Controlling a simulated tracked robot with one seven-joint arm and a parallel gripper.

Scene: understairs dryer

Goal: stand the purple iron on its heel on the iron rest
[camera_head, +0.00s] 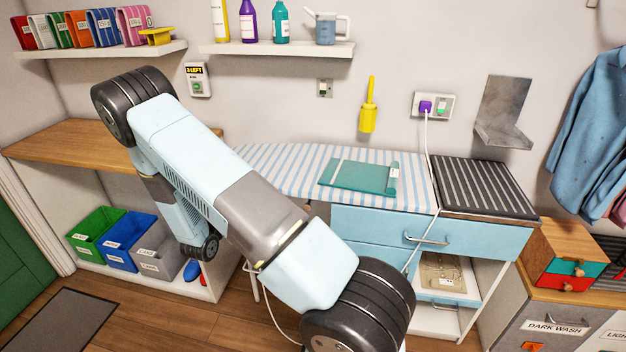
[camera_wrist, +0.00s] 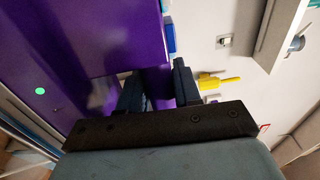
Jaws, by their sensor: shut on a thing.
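The purple iron (camera_wrist: 65,40) fills the upper left of the wrist view, very close to the camera. My gripper (camera_wrist: 158,88) has its two dark fingers shut on a narrow purple part of the iron. In the head view my arm hides both the gripper and the iron. A dark ribbed pad (camera_head: 485,187), which looks like the iron rest, lies bare at the right end of the striped ironing board (camera_head: 285,165).
A teal folded item (camera_head: 358,176) lies on the board. A white cord runs from the purple plug (camera_head: 425,106) down past the board and drawers. A metal bracket (camera_head: 503,110) is on the wall above the pad. A yellow tool (camera_head: 368,115) hangs on the wall.

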